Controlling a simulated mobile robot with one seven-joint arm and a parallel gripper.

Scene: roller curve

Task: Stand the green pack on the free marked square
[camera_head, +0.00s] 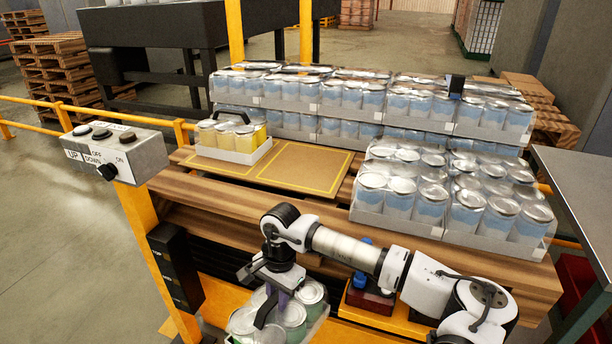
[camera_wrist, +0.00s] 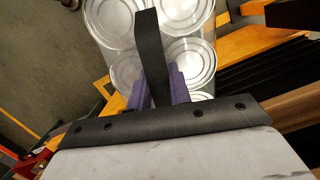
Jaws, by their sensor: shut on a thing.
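The green pack (camera_head: 293,316) is a wrapped group of cans with greenish sides and pale lids, low at the front of the head view. My gripper (camera_head: 279,293) is shut on the pack's dark handle strap and holds it in front of the pallet, below its deck. In the wrist view the purple fingers (camera_wrist: 164,86) close on the black strap (camera_wrist: 150,45), with round can lids of the pack (camera_wrist: 186,60) beyond. The free marked square (camera_head: 305,168) is a yellow outline on brown board, empty. The pack's underside is out of view.
A yellow can pack (camera_head: 232,142) with a raised dark handle stands left of the free square. Blue can packs stand stacked behind (camera_head: 345,95) and to the right (camera_head: 450,195). A control box (camera_head: 115,152) on a yellow post stands left; a grey table (camera_head: 580,185) is right.

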